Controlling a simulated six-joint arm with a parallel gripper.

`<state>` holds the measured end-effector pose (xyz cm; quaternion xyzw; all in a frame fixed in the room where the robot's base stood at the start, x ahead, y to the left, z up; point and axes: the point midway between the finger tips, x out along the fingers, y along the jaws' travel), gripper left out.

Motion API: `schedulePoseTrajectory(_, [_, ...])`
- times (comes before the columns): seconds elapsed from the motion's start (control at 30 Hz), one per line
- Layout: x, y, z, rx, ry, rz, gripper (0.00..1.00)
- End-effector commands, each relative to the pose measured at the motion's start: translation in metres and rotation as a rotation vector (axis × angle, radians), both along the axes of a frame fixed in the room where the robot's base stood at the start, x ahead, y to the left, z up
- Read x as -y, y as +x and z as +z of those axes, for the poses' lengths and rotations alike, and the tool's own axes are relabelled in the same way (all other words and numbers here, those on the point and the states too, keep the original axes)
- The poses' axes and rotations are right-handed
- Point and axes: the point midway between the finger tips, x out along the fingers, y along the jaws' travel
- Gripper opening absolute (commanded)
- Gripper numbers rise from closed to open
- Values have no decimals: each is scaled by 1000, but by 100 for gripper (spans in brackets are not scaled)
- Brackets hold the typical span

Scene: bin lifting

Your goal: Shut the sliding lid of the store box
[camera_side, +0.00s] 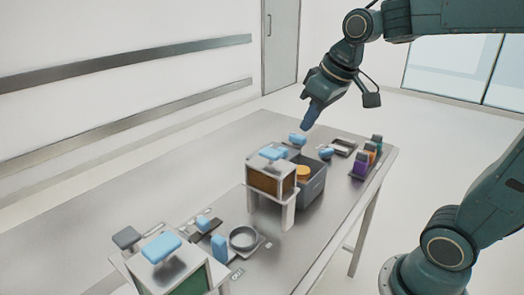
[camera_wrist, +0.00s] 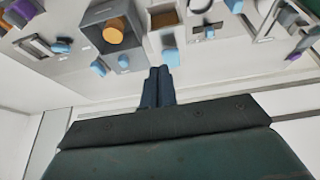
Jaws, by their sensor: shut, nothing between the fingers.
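A dark grey open-topped box (camera_side: 318,180) stands mid-table, with an orange round thing (camera_side: 303,172) showing inside it. I take it to be the store box, but cannot be sure. It also shows in the wrist view (camera_wrist: 138,52), with the orange thing (camera_wrist: 114,33) in its opening. Light blue knobs sit near it; I cannot make out which one belongs to the lid. My gripper (camera_side: 309,124) is above the table's far side, behind and above the box, apart from everything. Its fingers (camera_wrist: 158,74) are together and empty.
A white stand with a brown-fronted box (camera_side: 272,184) and blue handle is close beside the grey box. A green-fronted box (camera_side: 172,272) and a round grey dish (camera_side: 243,238) are nearer the camera. Several coloured blocks (camera_side: 364,158) line the right edge. The table's left side (camera_side: 165,190) is clear.

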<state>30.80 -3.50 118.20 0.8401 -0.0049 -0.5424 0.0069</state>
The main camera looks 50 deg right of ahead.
Motion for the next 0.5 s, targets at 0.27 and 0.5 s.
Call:
schedulePoseTrajectory(0.27, [33, 66, -7, -33, 1, -2, 0])
schedulePoseTrajectory(0.5, [69, 117, -25, -59, 5, -2, 0])
